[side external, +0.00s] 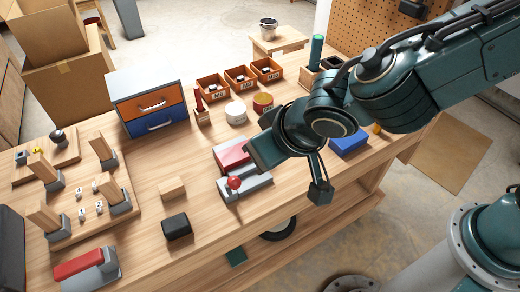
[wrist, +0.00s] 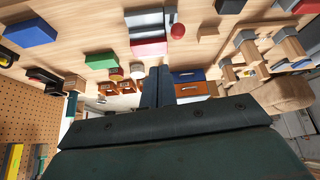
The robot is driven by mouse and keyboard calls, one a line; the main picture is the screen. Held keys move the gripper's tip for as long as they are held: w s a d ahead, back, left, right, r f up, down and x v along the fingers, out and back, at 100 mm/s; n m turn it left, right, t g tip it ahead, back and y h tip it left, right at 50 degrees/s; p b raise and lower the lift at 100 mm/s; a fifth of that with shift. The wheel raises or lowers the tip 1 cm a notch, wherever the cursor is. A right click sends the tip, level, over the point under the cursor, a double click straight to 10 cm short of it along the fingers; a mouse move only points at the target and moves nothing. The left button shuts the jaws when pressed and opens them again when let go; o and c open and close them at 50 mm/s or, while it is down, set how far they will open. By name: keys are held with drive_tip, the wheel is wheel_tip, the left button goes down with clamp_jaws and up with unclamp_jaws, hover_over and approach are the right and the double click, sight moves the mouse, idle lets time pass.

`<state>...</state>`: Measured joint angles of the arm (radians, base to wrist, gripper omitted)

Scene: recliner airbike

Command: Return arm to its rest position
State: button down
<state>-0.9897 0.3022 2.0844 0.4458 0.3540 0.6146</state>
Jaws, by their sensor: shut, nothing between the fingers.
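My gripper (side external: 259,156) is above the wooden workbench (side external: 215,250), in front of a red and grey device with a red ball knob (side external: 234,183) in the side view. Its teal fingers are together with nothing between them; in the wrist view the gripper (wrist: 158,86) shows as two shut fingers at the middle. My arm comes in from the upper right, bent over the right part of the bench. The gripper hides part of the red and grey device. From the side view I cannot tell its exact height above the bench.
A drawer cabinet (side external: 150,103) with orange and blue drawers stands at the back. Several small orange bins (side external: 240,77), a white jar (side external: 236,112), a blue box (side external: 348,143) and a black block (side external: 176,226) are on the bench. Wooden fixtures (side external: 95,205) fill its left side.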

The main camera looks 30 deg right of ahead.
drive_tip(key=s+d+r+m, duration=0.1)
drive_tip(key=d+r, duration=0.4)
drive_tip(key=d, duration=0.5)
drive_tip(key=s+d+r+m, duration=0.1)
drive_tip(key=d+r, duration=0.4)
drive_tip(key=d, duration=0.5)
drive_tip(key=s+d+r, duration=0.1)
drive_tip(key=s+d, duration=0.9)
drive_tip(key=s, duration=0.3)
drive_tip(key=shift+d+r+g+h, duration=0.2)
drive_tip(key=shift+r+g+h, duration=0.1)
drive_tip(key=shift+r, duration=0.05)
